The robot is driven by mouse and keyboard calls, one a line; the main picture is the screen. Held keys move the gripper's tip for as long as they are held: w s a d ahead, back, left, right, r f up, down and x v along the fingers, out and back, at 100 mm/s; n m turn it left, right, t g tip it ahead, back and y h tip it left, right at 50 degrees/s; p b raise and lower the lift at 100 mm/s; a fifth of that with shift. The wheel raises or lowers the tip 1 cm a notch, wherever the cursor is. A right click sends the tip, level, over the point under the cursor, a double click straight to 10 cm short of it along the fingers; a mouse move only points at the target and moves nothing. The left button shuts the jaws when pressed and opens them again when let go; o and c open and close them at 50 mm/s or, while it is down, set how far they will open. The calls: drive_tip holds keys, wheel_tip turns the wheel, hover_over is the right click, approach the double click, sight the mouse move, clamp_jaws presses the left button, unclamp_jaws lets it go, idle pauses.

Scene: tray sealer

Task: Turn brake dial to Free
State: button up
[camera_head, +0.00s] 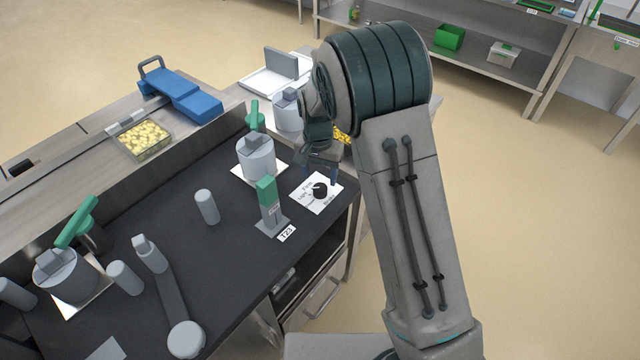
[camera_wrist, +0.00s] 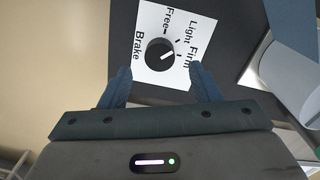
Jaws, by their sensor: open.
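The brake dial is a round black knob (camera_head: 320,190) on a square white plate (camera_head: 331,206) at the right end of the dark bench top. In the wrist view the knob (camera_wrist: 158,54) shows Free, Light and Firm marks around it and the word Brake. Its white pointer line is turned to the Light and Firm side, away from Free; the exact mark is hard to tell. My gripper (camera_head: 319,172) is above and just behind the plate. In the wrist view its two blue fingers (camera_wrist: 160,76) are apart and empty, with the knob ahead between them, not visibly touched.
A green-topped lever (camera_head: 267,195) stands just left of the plate. A grey cylinder on a white plate (camera_head: 256,158) is behind it. Further left are grey posts (camera_head: 207,206) and a green-handled clamp (camera_head: 76,222). The bench's right edge is close to the dial.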

sight(320, 187)
drive_tip(key=shift+f, duration=2.15)
drive_tip(key=c, duration=1)
drive_tip(key=n+b, duration=0.1)
drive_tip(key=n, duration=0.3)
drive_tip(key=shift+n, duration=0.3)
drive_tip(key=shift+n+b, duration=0.55)
drive_tip(key=shift+n, duration=1.65)
